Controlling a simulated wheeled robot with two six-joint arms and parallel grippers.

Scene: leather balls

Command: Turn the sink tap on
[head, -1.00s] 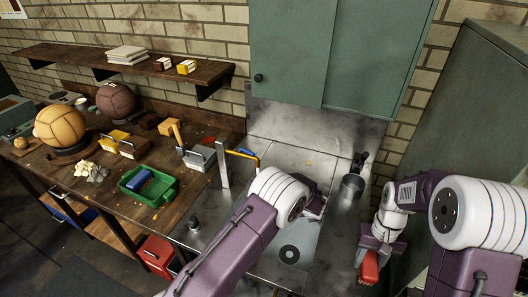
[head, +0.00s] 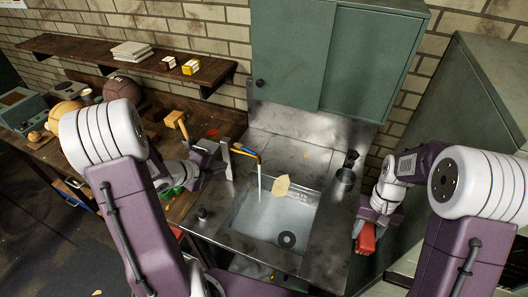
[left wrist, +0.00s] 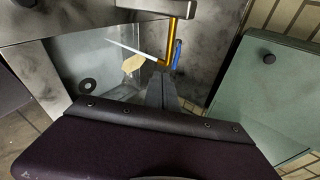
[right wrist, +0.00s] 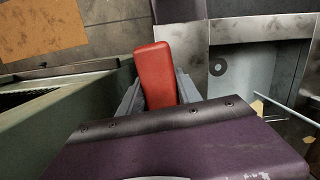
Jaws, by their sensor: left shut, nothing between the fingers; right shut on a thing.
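The sink tap (head: 250,154) has a yellow spout and a blue lever (head: 240,147); the left wrist view shows the spout (left wrist: 172,42) and lever (left wrist: 177,51) too. A pale stream of water (head: 260,185) runs from the spout into the steel sink (head: 255,225). My left gripper (head: 222,170) is at the left of the tap. Its shut, empty fingers (left wrist: 157,82) point toward the lever in the left wrist view; whether they touch it is unclear. My right gripper (head: 366,236) is shut on a red block-like object (right wrist: 155,75), right of the sink.
A tan flat piece (head: 282,187) lies in the basin near a dark drain ring (head: 287,239). A green cabinet (head: 340,55) hangs above. The wooden bench (head: 60,155) at left holds balls and tools.

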